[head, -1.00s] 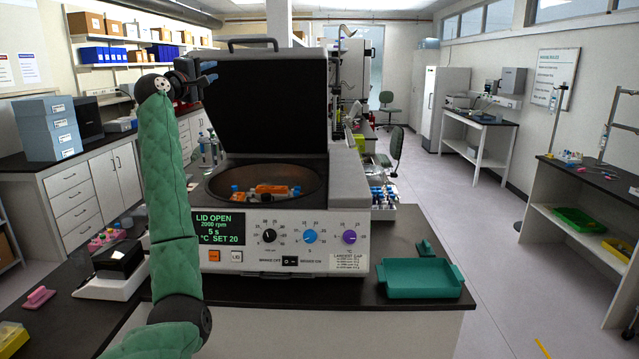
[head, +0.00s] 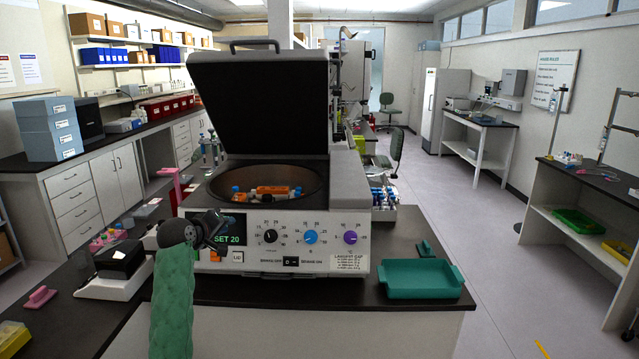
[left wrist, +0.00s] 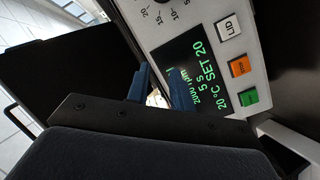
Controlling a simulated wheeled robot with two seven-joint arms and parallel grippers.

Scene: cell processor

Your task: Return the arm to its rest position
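My left arm, in a green padded sleeve, rises from the bottom of the head view. My left gripper (head: 218,228) is low in front of the centrifuge's front panel and covers part of its display. In the left wrist view its two blue fingertips (left wrist: 160,90) stand apart with a gap and nothing between them. The centrifuge (head: 290,262) has its lid (head: 262,105) raised, and tubes with orange and blue parts (head: 262,192) lie in its bowl. The display (left wrist: 205,75) reads SET 20. My right gripper is out of view.
A teal tray (head: 422,292) lies on the bench right of the centrifuge. A black-topped device (head: 120,262) and a pink object (head: 40,297) are on the left. A rack of tubes (head: 384,205) stands behind on the right.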

